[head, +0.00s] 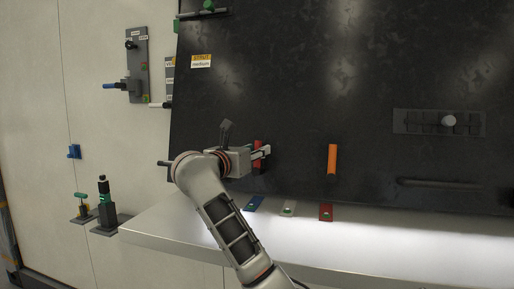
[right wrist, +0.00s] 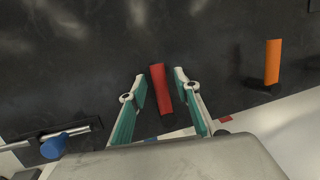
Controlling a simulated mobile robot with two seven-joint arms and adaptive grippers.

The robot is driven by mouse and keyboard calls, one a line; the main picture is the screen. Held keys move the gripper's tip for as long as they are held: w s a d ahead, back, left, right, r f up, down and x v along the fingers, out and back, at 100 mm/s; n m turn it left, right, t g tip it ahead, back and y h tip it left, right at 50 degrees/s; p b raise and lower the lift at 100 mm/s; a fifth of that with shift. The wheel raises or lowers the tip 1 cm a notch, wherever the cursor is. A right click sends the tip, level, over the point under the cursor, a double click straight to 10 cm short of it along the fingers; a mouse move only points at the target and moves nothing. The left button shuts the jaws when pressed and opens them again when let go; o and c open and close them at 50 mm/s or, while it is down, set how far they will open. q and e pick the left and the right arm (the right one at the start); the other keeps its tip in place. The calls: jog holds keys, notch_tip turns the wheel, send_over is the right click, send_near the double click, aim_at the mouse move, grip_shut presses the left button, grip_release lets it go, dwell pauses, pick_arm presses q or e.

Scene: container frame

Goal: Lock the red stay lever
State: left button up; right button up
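The red stay lever (head: 258,146) is a short red handle low on the dark panel, partly hidden by my right gripper in the head view. In the right wrist view the red lever (right wrist: 160,88) stands slightly tilted between the two fingers. My right gripper (head: 264,153) is at the lever. Its fingers (right wrist: 161,76) are apart, one on each side of the handle, with a narrow dark gap showing on both sides near the tips. My left gripper is in neither view.
An orange handle (head: 332,158) is to the right on the panel. Blue (head: 254,204), white (head: 289,208) and red (head: 326,212) tabs sit along the pale ledge (head: 400,235) below. A blue knob (right wrist: 54,146) on a rod is at lower left in the wrist view.

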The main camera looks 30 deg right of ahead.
jog(key=shift+x, duration=0.8)
grip_shut()
jog(key=shift+d, duration=0.1)
